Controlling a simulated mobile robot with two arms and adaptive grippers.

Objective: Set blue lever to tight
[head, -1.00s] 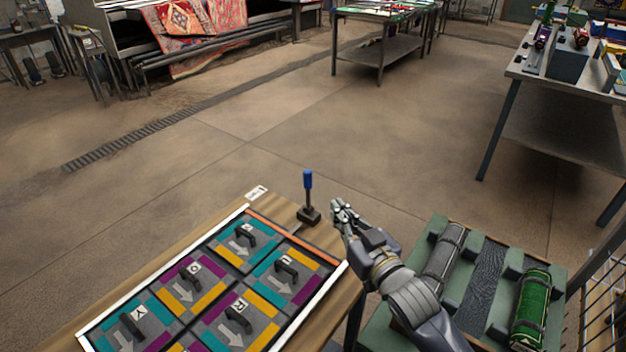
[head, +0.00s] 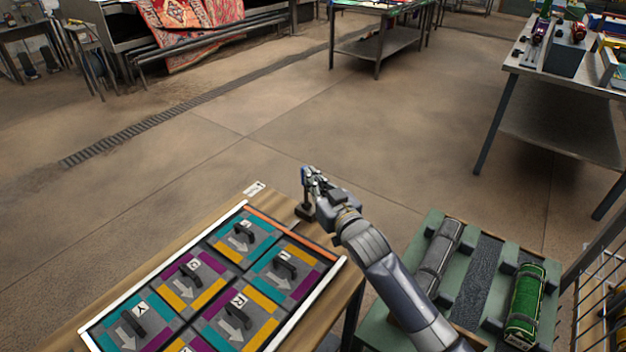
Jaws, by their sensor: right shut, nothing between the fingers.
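The blue lever (head: 304,174) stands on a small dark base (head: 304,212) near the far right corner of the wooden table. Its blue handle looks close to upright and is partly hidden by my right gripper. My right gripper (head: 309,176) is shut and empty, right beside the handle on its right side. I cannot tell whether the fingers touch it. A small white label (head: 254,188) lies on the table to the left of the lever; its text is too small to read. My left gripper is not in view.
A framed board (head: 130,301) with several coloured, handled tiles fills most of the wooden table (head: 190,238). A green rack (head: 408,290) with a grey roll (head: 440,258) and a green roll (head: 525,303) stands to the right, under my right arm. Open floor lies beyond.

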